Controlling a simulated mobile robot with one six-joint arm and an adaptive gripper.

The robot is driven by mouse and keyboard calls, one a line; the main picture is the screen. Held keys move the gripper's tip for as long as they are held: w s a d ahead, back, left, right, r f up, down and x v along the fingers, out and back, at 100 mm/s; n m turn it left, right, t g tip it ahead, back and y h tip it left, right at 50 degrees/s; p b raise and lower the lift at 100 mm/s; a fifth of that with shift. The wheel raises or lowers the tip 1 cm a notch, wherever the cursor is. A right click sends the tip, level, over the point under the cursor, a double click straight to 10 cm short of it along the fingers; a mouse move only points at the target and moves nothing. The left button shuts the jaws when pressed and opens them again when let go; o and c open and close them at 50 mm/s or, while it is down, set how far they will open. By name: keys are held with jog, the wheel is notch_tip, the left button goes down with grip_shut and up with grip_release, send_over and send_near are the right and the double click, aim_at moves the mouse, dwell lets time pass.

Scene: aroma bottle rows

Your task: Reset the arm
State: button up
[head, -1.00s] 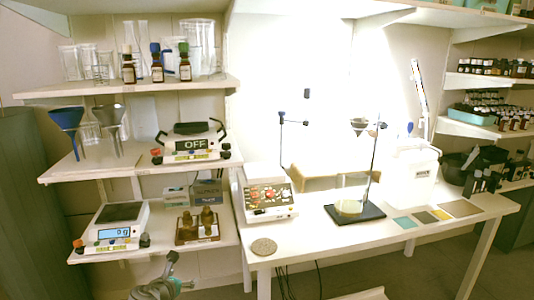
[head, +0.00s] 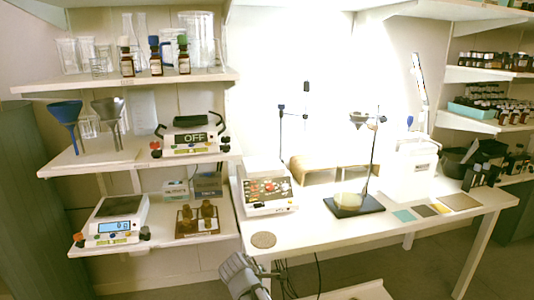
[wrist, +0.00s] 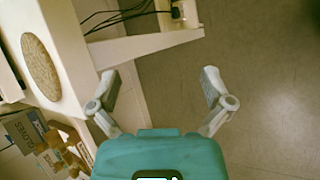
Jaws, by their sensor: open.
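My gripper (wrist: 160,84) is open and empty in the wrist view. Its two grey fingers stand wide apart over bare floor, with the left finger near the edge of a white surface. The teal gripper body shows at the bottom of that view. In the head view a grey part of my arm (head: 242,276) shows at the bottom centre, in front of the workbench's left end. I cannot tell the fingers there.
A round cork mat (head: 263,240) lies at the bench's front left corner and shows in the wrist view (wrist: 41,67). A hotplate-like device (head: 267,190) stands behind it. Shelves on the left hold several brown bottles, funnels and a scale (head: 117,222). Floor (wrist: 240,50) is clear.

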jog(key=s+d+f+m+g+y, duration=0.25)
jog(key=s+d+m, duration=0.25)
jog(key=d+m, duration=0.4)
jog(key=s+d+f+m+g+y, duration=0.1)
jog(key=s+d+m+g+y, duration=0.2)
jog(key=d+m, duration=0.55)
notch_tip(320, 180, up, 25)
jog(key=s+p, duration=0.1)
jog(key=p, duration=2.4)
jog(key=shift+d+h, duration=0.25)
jog(key=shift+h, duration=0.2)
jog(key=shift+f+n, duration=0.1)
jog(key=shift+n, duration=0.15)
